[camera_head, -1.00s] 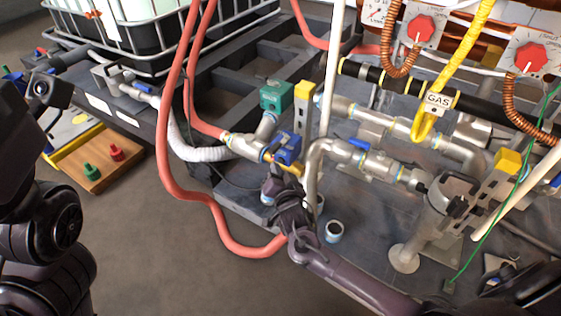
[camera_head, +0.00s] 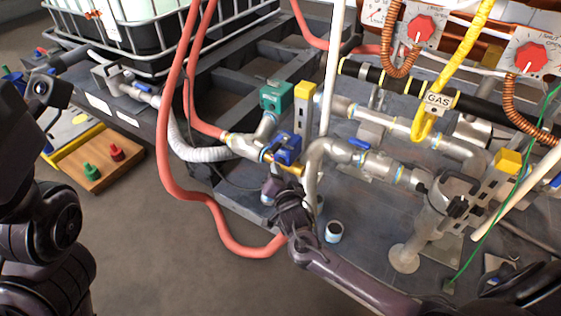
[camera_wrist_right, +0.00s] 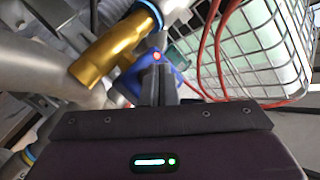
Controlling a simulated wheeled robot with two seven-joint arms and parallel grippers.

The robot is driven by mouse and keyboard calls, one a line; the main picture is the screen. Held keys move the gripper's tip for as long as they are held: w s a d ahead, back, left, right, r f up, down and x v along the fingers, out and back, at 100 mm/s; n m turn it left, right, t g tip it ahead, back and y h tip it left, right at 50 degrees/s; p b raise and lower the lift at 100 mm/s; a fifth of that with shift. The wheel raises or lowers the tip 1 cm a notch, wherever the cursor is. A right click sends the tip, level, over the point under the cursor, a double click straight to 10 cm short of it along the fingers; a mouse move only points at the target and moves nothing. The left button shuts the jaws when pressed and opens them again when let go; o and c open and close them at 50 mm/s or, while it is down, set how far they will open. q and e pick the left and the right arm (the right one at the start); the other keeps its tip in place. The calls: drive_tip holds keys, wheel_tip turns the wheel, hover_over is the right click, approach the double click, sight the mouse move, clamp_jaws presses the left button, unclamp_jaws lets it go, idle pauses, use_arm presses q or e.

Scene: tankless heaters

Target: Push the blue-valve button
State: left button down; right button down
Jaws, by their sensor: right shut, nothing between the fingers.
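The blue valve box (camera_head: 287,149) sits on the silver pipework in the middle of the head view, with a brass pipe end beside it. In the right wrist view the blue box (camera_wrist_right: 178,84) is partly hidden behind my fingers, and a small red lit spot (camera_wrist_right: 157,57) shows just above the fingertips. My right gripper (camera_head: 273,186) is shut and empty, just below the blue box. It also shows in the wrist view (camera_wrist_right: 158,75), pointing at the box. I cannot tell whether it touches. My left arm is at the left edge; its fingers are not visible.
A teal valve box (camera_head: 276,97) and a yellow-topped post (camera_head: 305,92) stand behind the blue box. A red hose (camera_head: 168,150) loops to the left of my right arm. A white upright pipe (camera_head: 329,90) is close on the right. The floor at front left is clear.

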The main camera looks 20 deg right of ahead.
drive_tip(key=shift+w+d, duration=0.1)
drive_tip(key=shift+d, duration=0.05)
idle(0.4)
drive_tip(key=shift+w+d, duration=0.2)
drive_tip(key=shift+d, duration=0.1)
idle(0.5)
drive_tip(key=shift+s+a+p, duration=0.3)
drive_tip(key=shift+a+p, duration=0.1)
drive_tip(key=shift+p, duration=0.15)
drive_tip(key=s+a+p, duration=0.2)
drive_tip(key=s+a, duration=0.1)
drive_tip(key=a, duration=0.1)
drive_tip(key=shift+s+a, duration=0.35)
drive_tip(key=shift+a, duration=0.05)
idle(0.5)
